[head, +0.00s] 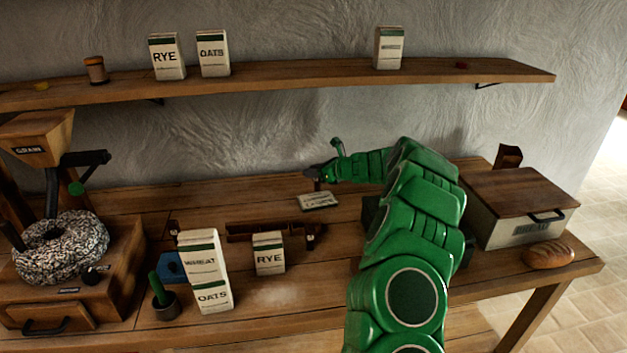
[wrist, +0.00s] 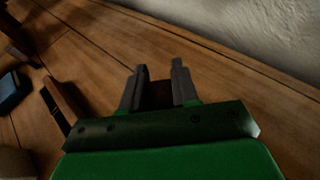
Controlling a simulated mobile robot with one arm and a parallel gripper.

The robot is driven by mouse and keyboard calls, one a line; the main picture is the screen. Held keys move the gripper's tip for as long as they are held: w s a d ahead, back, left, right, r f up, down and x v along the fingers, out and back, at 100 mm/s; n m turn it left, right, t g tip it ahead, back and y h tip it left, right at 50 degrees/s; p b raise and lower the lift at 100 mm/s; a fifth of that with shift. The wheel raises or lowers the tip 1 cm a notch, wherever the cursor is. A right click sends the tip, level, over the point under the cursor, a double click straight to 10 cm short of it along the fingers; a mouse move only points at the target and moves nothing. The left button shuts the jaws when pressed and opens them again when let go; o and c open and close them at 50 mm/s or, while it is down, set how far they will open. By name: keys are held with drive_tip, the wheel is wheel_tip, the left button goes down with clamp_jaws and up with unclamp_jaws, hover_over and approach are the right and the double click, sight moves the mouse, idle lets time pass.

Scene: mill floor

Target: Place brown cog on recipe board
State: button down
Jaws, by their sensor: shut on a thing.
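My gripper (head: 317,173) is above the back of the workbench, near the wall. In the wrist view its two fingers (wrist: 158,68) stand a little apart, with a dark brown piece (wrist: 158,95) between them. This is probably the brown cog, but its teeth cannot be made out. In the head view the piece is too small and dark to tell apart from the fingers. A small pale lettered board (head: 318,202) lies on the bench just below my gripper; I cannot tell for sure whether it is the recipe board.
A low wooden rack (head: 240,231) stands behind the RYE box (head: 270,254). WHEAT and OATS boxes (head: 205,270) are at front centre. A grain mill (head: 60,250) fills the left. A lidded bin (head: 518,210) and bread (head: 548,255) are right. A shelf (head: 300,77) runs above.

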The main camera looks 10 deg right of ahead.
drive_tip(key=shift+w+f, duration=0.25)
drive_tip(key=shift+w, duration=0.05)
drive_tip(key=shift+w+f, duration=0.1)
drive_tip(key=shift+f, duration=1.55)
drive_tip(key=shift+f, duration=0.1)
drive_tip(key=c, duration=0.8)
unclamp_jaws()
drive_tip(key=shift+c, duration=0.2)
